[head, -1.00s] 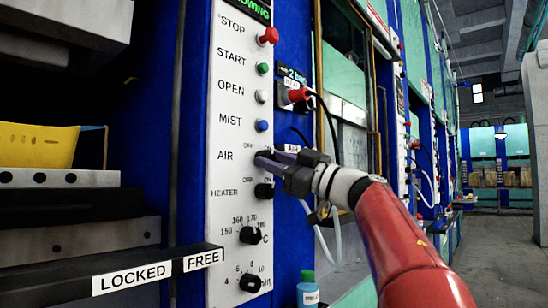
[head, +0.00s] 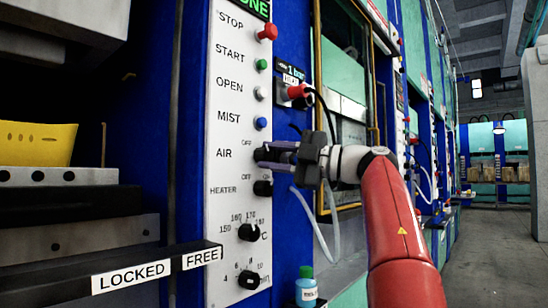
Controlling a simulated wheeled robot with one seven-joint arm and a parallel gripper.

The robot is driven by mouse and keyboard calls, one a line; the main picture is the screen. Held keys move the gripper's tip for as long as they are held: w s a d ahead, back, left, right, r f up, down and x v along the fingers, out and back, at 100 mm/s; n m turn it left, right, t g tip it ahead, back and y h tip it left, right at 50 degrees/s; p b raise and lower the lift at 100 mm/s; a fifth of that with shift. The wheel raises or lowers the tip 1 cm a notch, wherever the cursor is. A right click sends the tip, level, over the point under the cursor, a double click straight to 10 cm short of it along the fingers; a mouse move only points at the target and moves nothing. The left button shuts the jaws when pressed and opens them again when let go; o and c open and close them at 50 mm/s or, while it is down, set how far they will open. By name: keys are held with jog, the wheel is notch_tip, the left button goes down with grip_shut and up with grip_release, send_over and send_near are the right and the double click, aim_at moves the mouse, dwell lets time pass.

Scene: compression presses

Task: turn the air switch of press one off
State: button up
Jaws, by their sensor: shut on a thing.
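The white control panel (head: 222,120) of the press carries labelled buttons and switches in a column. The black AIR switch (head: 259,155) sits beside the AIR label, with a small OFF mark above it. My gripper (head: 268,156) reaches in from the right and is shut on the AIR switch. Its fingers and body hide much of the switch, so its exact pointing is hard to see. The display (head: 258,8) at the top of the panel shows green letters ending in "ONE". The small gauge display (head: 290,71) reads about 1 bar.
The black HEATER switch (head: 263,188) sits just below my fingers, and the blue MIST button (head: 260,123) above. A red valve knob (head: 298,91) with a hose is close above my gripper. A lever bar (head: 158,268) marked LOCKED and FREE juts out lower left. A bottle (head: 306,287) stands below.

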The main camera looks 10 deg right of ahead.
jog(key=shift+n+g, duration=0.3)
jog(key=shift+n, duration=0.2)
jog(key=o, duration=1)
jog(key=v, duration=0.8)
jog(key=shift+a, duration=0.1)
